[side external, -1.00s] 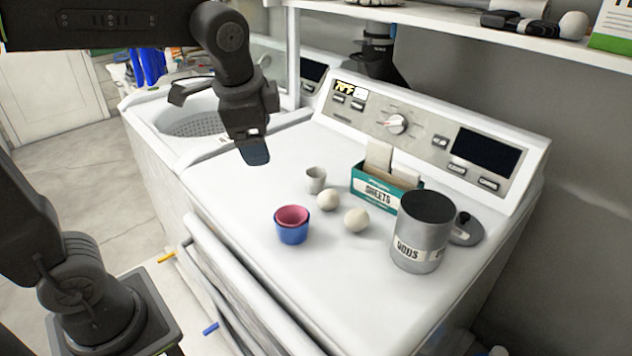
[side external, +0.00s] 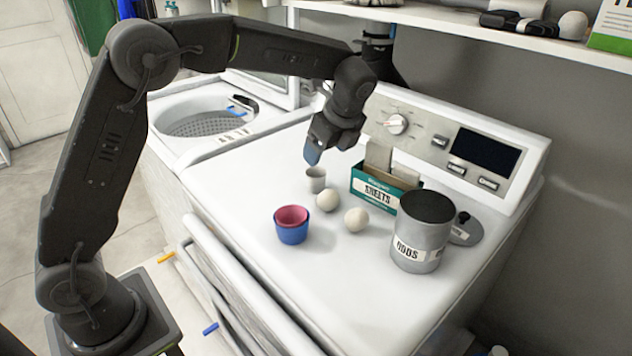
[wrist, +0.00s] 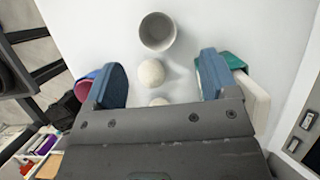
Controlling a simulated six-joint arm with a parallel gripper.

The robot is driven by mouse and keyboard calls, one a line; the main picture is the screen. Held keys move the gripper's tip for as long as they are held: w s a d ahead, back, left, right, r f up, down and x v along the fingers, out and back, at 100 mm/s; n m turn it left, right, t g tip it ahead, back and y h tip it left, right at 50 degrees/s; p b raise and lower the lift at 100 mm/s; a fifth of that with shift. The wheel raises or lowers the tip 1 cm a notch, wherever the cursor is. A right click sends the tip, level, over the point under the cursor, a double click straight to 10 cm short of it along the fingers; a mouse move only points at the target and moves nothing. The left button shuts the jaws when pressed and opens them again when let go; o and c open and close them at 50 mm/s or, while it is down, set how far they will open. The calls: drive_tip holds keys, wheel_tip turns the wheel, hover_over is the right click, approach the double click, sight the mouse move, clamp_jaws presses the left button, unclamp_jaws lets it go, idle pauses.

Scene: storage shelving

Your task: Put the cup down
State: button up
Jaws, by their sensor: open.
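A small grey cup (side external: 316,182) stands upright on the white machine top, and in the wrist view its open mouth shows (wrist: 158,32). My gripper (side external: 314,152) is just above the grey cup in the side view, open and empty. Its two blue-padded fingers (wrist: 162,78) are wide apart in the wrist view, with the grey cup beyond their tips. A blue cup with a pink cup inside it (side external: 291,228) stands nearer the front edge, apart from my gripper.
Two pale balls (side external: 327,200) lie close to the grey cup.

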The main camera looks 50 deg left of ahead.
sight(316, 173)
drive_tip(key=x, duration=0.8)
drive_tip(key=shift+s+f, duration=0.2)
drive_tip(key=shift+f, duration=0.1)
drive_tip(key=shift+c, duration=0.2)
drive_tip(key=c, duration=1)
drive_tip(key=shift+r, duration=0.15)
